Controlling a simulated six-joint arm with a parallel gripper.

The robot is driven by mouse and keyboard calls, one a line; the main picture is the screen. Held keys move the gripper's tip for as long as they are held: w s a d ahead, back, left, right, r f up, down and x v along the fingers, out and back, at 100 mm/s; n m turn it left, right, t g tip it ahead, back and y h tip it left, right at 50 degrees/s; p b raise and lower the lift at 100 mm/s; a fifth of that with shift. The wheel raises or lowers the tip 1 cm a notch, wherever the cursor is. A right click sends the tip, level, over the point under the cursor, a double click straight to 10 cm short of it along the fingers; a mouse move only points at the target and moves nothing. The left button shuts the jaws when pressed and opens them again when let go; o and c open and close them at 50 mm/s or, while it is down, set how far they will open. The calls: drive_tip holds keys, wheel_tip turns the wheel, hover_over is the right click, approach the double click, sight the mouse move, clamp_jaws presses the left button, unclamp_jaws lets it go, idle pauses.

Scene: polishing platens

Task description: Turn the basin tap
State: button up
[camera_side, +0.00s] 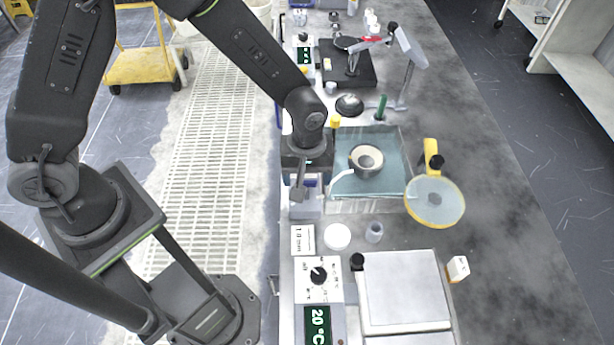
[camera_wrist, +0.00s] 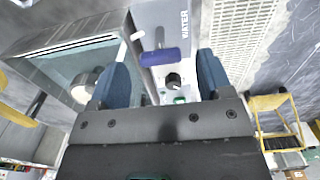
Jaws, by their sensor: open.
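The basin (camera_side: 397,182) is a teal-floored rectangular sink with a grey bowl (camera_side: 366,160) in it; it also shows at left in the wrist view (camera_wrist: 62,62). The tap's white spout (camera_side: 342,180) reaches over the basin's near left edge. In the wrist view the tap's purple-blue lever (camera_wrist: 160,57) lies crosswise beside the word WATER. My gripper (camera_wrist: 162,62) is open, its blue fingers on either side of the lever, which shows between them. I cannot tell whether either finger touches it. In the side view my gripper (camera_side: 300,188) hangs at the basin's left edge and partly hides the tap.
A yellow-handled round clear disc (camera_side: 435,202) stands right of the basin. A hot plate (camera_side: 401,290) with a dial and a 20 °C display is in front. A green-topped post (camera_side: 381,107) and a black stand (camera_side: 348,66) are behind.

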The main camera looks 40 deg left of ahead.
drive_tip(key=shift+f, duration=0.7)
drive_tip(key=shift+c, duration=0.3)
drive_tip(key=c, duration=0.9)
drive_tip(key=shift+o, duration=0.2)
drive_tip(key=shift+n, duration=3)
drive_tip(key=o, duration=0.9)
